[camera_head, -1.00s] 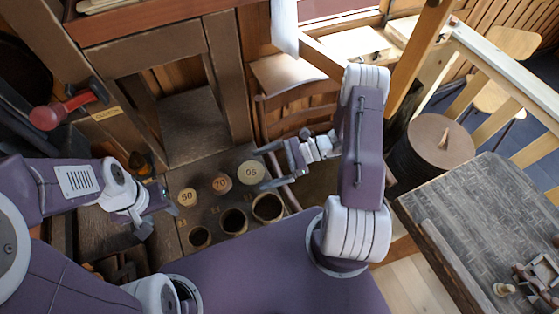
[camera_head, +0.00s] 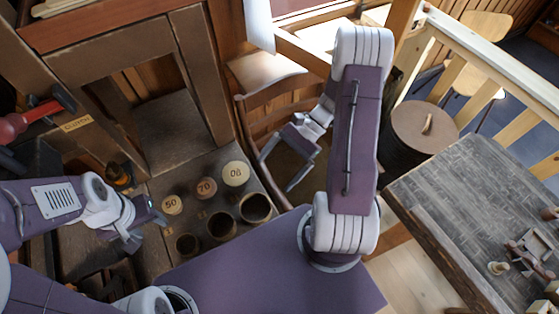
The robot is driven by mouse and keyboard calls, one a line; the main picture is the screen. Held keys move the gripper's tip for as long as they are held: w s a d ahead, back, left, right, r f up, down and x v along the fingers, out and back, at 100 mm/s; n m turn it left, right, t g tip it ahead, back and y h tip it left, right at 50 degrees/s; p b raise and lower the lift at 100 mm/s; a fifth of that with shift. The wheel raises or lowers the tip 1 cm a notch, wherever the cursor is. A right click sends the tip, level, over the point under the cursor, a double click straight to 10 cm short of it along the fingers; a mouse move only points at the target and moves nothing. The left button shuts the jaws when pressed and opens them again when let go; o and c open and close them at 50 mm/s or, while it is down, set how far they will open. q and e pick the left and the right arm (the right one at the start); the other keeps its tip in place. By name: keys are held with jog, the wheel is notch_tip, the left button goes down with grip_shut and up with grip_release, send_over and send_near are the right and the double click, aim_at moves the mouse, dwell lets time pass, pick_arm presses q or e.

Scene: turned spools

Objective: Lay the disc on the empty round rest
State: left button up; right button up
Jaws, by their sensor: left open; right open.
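Three round numbered tops stand in a row on a dark wooden surface: one marked 50 (camera_head: 172,204), one marked 70 (camera_head: 206,188) and a larger pale one (camera_head: 236,174) whose number is hard to read. In front of them are three round, dark-mouthed holders: small (camera_head: 187,244), middle (camera_head: 221,226) and large (camera_head: 255,208). I cannot tell which piece is the task's disc or which holder is its rest. My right gripper (camera_head: 276,173) is open and empty, to the right of the pale top. My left gripper (camera_head: 143,226) is open, left of the rows.
A wooden chair (camera_head: 268,75) stands behind my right gripper. A lidded round drum (camera_head: 424,130) and a grey-topped table (camera_head: 470,200) with small parts are at the right. A red-handled hammer (camera_head: 30,120) is at the upper left.

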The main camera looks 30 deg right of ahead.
jog(key=r+n+t+h, duration=0.1)
jog(key=n+h, duration=0.2)
jog(key=n, duration=0.1)
jog(key=s+r+n+t+h, duration=0.1)
jog(key=r+n+h, duration=0.1)
jog(key=n, duration=0.3)
jog(key=s+a+r+n+t+h, duration=0.1)
jog(key=n+h, duration=0.4)
jog(key=shift+r, duration=0.3)
